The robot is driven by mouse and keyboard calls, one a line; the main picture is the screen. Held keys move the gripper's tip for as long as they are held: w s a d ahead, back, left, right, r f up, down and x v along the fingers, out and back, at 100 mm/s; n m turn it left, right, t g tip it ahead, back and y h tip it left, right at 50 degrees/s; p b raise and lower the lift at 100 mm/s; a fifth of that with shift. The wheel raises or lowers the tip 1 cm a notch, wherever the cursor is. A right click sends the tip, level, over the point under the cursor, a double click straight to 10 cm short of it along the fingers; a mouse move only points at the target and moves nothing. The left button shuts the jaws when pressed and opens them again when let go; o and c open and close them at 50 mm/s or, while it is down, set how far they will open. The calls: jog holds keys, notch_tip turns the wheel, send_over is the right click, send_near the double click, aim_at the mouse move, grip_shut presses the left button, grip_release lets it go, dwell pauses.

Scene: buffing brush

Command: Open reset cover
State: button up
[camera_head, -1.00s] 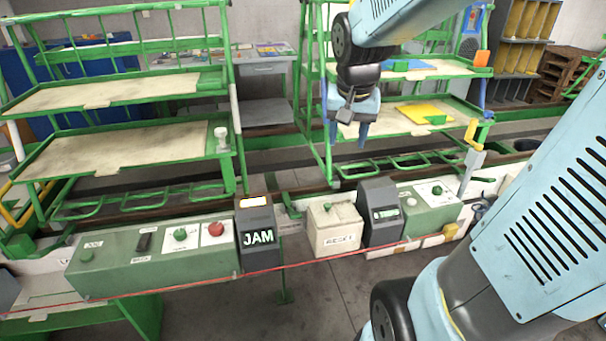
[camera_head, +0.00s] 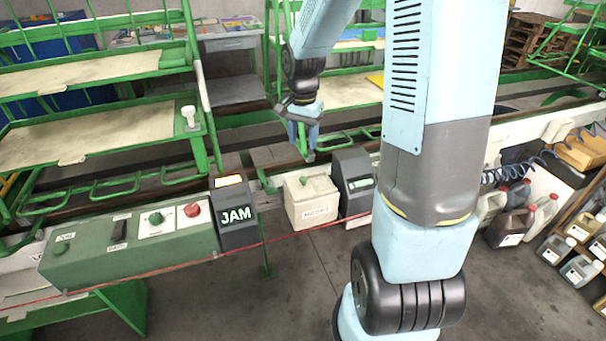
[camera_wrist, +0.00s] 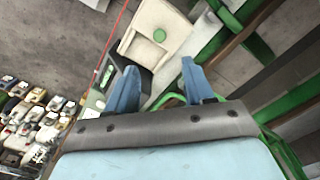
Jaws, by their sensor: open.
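The reset cover is a cream box (camera_head: 312,200) with a label on its front and a small green knob on top. It sits on the rail between two dark display units and looks closed. In the wrist view the cream box (camera_wrist: 155,38) with its round green knob (camera_wrist: 159,35) lies beyond the fingertips, towards the top. My gripper (camera_head: 306,140) is above and behind the box in the head view, pointing down, apart from it. In the wrist view its two blue fingers (camera_wrist: 158,80) are spread with nothing between them.
A dark unit reading JAM (camera_head: 236,216) stands left of the box, and another dark display (camera_head: 352,183) stands close on its right. A green control panel (camera_head: 130,240) has a red button (camera_head: 192,210). A red cord (camera_head: 280,238) runs in front. Green racks stand behind.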

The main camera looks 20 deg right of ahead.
aim_at(303, 178)
notch_tip(303, 178, down, 13)
jog(key=shift+f, duration=0.1)
dwell(0.5)
grip_shut()
dwell(0.4)
